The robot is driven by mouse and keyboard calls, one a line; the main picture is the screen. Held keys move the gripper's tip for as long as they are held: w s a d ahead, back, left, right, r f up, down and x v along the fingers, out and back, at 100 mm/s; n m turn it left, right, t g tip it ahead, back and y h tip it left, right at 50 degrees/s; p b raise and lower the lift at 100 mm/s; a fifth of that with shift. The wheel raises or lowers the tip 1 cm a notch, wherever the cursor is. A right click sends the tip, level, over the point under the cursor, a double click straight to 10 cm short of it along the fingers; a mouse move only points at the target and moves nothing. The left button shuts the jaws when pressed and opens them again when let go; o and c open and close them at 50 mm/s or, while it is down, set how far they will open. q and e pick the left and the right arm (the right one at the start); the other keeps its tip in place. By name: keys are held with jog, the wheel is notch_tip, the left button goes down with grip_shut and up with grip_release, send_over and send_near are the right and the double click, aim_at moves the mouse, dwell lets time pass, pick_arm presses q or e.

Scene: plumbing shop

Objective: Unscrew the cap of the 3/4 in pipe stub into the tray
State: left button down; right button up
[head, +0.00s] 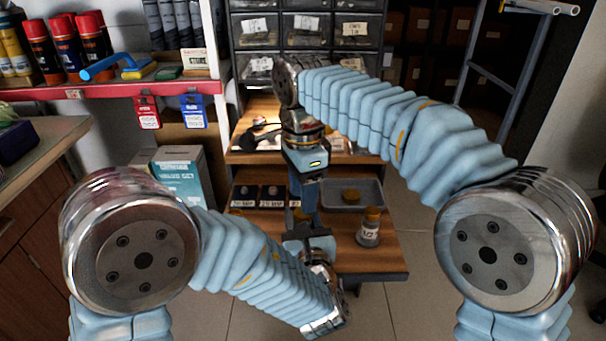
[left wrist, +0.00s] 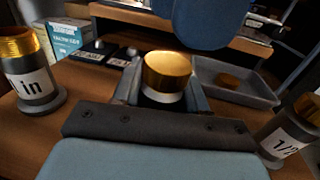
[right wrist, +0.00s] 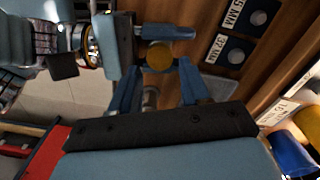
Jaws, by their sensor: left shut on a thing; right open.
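A brass cap (left wrist: 167,72) sits on the middle stub (left wrist: 163,97), upright; its label is hidden, so I cannot read the size. My left gripper (left wrist: 163,92) is shut on this stub from the side, below the cap. In the head view my left gripper (head: 307,236) is low over the shelf. My right gripper (right wrist: 158,82) is open, pointing down, its fingers spread to either side of the cap (right wrist: 159,57); no contact is visible. In the head view the right gripper (head: 305,212) hides the stub. The grey tray (left wrist: 238,94) holds a brass cap (head: 351,196).
A stub marked "in" with bare brass threads (left wrist: 35,82) stands at left in the left wrist view. A 1/2 stub (head: 369,232) stands right, in front of the tray. Dark labelled blocks (head: 258,197) sit left of the tray. An upper shelf (head: 245,156) is behind.

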jog(key=shift+f, duration=1.85)
